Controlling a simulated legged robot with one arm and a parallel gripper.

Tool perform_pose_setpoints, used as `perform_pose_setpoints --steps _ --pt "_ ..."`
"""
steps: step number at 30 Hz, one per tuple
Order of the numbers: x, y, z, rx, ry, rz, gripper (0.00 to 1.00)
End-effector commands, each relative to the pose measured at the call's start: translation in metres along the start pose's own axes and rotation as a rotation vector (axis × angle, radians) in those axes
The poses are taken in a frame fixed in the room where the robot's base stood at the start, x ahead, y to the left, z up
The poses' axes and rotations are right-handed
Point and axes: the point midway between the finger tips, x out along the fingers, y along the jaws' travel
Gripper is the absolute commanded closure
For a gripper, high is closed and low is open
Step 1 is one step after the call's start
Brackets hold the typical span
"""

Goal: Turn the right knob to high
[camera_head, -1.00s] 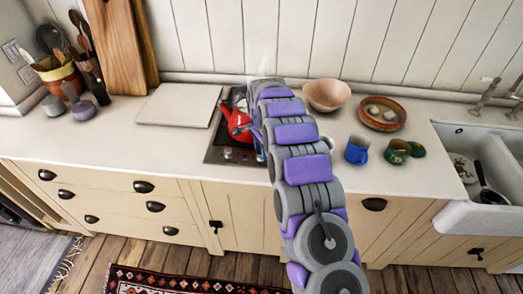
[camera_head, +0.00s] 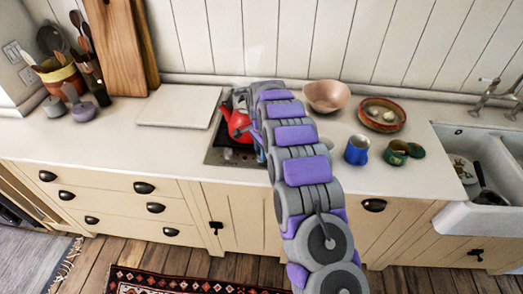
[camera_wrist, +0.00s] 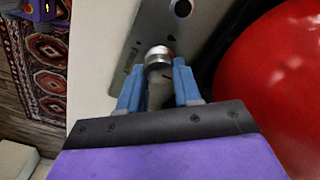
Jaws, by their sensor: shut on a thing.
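In the wrist view, a round silver knob (camera_wrist: 158,58) stands on the metal cooktop panel (camera_wrist: 135,35). The blue fingers of my gripper (camera_wrist: 160,80) are on either side of this knob, shut on it. A second knob (camera_wrist: 181,8) shows at the top edge of the wrist view. In the head view, the cooktop (camera_head: 222,157) is set in the counter, and my arm covers its right part. I cannot read the knob's setting.
A red kettle (camera_head: 234,121) stands on the cooktop; it also fills the right of the wrist view (camera_wrist: 285,80), close to my gripper. A pink bowl (camera_head: 326,96), a blue mug (camera_head: 357,150) and a brown dish (camera_head: 382,114) stand right of my arm.

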Motion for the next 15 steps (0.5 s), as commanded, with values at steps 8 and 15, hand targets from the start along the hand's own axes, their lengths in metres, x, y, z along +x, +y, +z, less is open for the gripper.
perform_pose_setpoints --steps 8,15 --pt "-0.0044 -0.0023 -0.0006 -0.144 0.003 -0.006 0.97" --pt "-0.0047 -0.0035 -0.0010 -0.358 0.004 -0.008 0.97"
